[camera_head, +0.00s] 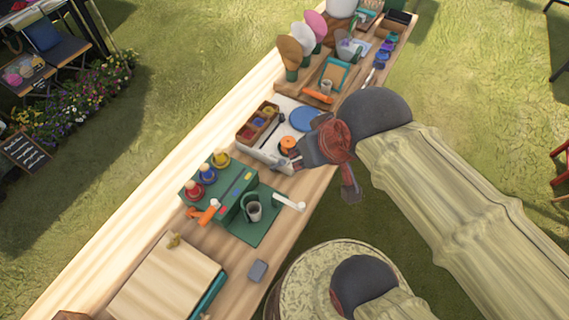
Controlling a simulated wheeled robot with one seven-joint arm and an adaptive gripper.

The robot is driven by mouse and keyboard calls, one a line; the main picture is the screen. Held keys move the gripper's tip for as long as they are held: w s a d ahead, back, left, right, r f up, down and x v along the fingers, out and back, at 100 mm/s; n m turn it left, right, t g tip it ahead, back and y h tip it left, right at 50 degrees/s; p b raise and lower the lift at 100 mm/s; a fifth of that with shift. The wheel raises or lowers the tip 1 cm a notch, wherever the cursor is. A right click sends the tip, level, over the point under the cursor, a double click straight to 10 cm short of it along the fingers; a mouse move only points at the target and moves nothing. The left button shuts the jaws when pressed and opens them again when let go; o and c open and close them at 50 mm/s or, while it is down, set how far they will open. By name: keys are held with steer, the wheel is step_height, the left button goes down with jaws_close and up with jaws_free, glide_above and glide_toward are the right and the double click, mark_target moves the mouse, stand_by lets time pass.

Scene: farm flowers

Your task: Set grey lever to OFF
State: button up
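My gripper (317,178) hangs over the right edge of the long wooden table, beside a white tray. Its two fingers are spread apart, one toward the tray and one past the table's edge, with nothing seen between them. I cannot pick out a lever that is clearly grey, nor any OFF mark. A green machine (228,188) stands below and left of my gripper. It has a pale, whitish lever (288,202) on its right side and an orange handle (208,212) at its front left. The gripper is apart from both.
The white tray (272,152) holds a wooden box of colours (258,122) and an orange round piece (287,144). A wooden board (168,277) and a small grey block (257,271) lie nearer. Several paddle-shaped pieces stand at the back. Grass lies right of the table.

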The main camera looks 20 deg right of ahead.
steer(key=d+f+m+g, duration=0.1)
steer(key=d+f, duration=0.1)
steer(key=f, duration=0.1)
steer(key=d+f+m+g+b, duration=0.1)
steer(key=d+f, duration=0.2)
steer(key=w+d+f+m+g+b, duration=0.1)
steer(key=d+f+m, duration=0.1)
steer(key=f, duration=0.2)
steer(key=shift+d, duration=0.2)
steer(key=c, duration=0.6)
steer(key=w+d+f+m+y, duration=0.1)
steer(key=f+m, duration=0.1)
steer(key=f, duration=0.2)
steer(key=w+d+f+m+g+y+b, duration=0.1)
steer(key=d+f+m, duration=0.1)
steer(key=f+m, duration=0.1)
steer(key=w+d+f+m+y, duration=0.1)
steer(key=d+f+m, duration=0.1)
steer(key=f, duration=0.2)
steer(key=shift+d+f+y+b, duration=0.1)
steer(key=shift+f+y+b, duration=0.2)
steer(key=shift+f+b, duration=0.1)
jaws_close()
steer(key=w+d+f+m+t+y, duration=0.2)
steer(key=w+d+f+m+t, duration=0.1)
steer(key=w+m, duration=0.5)
steer(key=shift+w+f, duration=0.3)
steer(key=shift+w, duration=0.35)
